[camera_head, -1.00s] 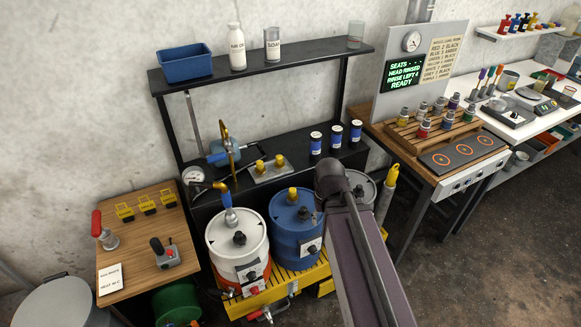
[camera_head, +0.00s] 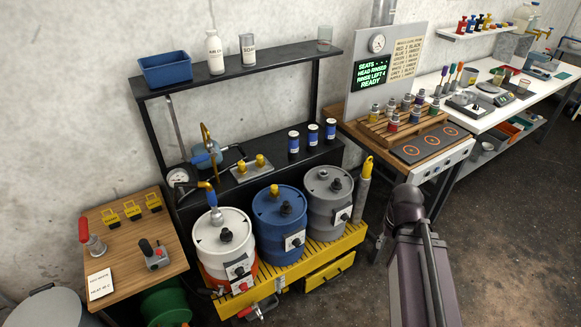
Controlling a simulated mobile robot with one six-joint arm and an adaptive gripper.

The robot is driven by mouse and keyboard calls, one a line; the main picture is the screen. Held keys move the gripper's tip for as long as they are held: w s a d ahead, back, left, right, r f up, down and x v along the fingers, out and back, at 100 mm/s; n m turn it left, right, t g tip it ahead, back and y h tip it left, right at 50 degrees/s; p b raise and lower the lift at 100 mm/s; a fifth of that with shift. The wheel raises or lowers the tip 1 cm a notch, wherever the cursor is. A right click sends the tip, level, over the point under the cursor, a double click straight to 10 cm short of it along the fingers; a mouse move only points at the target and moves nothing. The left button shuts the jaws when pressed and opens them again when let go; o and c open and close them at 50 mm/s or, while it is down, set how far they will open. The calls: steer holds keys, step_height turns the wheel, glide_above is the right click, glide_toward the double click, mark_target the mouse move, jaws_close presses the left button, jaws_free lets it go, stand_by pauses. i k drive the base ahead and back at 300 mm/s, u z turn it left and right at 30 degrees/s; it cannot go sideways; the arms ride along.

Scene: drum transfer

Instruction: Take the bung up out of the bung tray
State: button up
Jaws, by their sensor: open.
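The bung tray (camera_head: 254,175) is a small pale plate on the dark lower shelf behind the drums. Two yellow bungs, a left one (camera_head: 241,167) and a right one (camera_head: 260,160), stand upright on it. Another yellow bung (camera_head: 275,191) sits on top of the blue drum (camera_head: 280,228). My gripper is not in view; only a purple-grey link of my arm shows at the lower right, well apart from the tray.
A white drum (camera_head: 217,243) and a grey drum (camera_head: 326,205) flank the blue one on a yellow slatted stand (camera_head: 330,247). A brass-topped pump (camera_head: 207,150) stands left of the tray, several dark jars (camera_head: 312,134) right. An upper shelf (camera_head: 285,62) overhangs behind.

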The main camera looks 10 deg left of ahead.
mark_target(260, 162)
steer(key=z, duration=0.45)
steer(key=k, duration=0.9)
steer(key=z, duration=0.35)
steer(key=i, duration=1.1)
steer(key=u, duration=0.8)
steer(key=i, duration=0.75)
steer(key=u, duration=0.75)
steer(key=i, duration=0.85)
steer(key=u, duration=0.25)
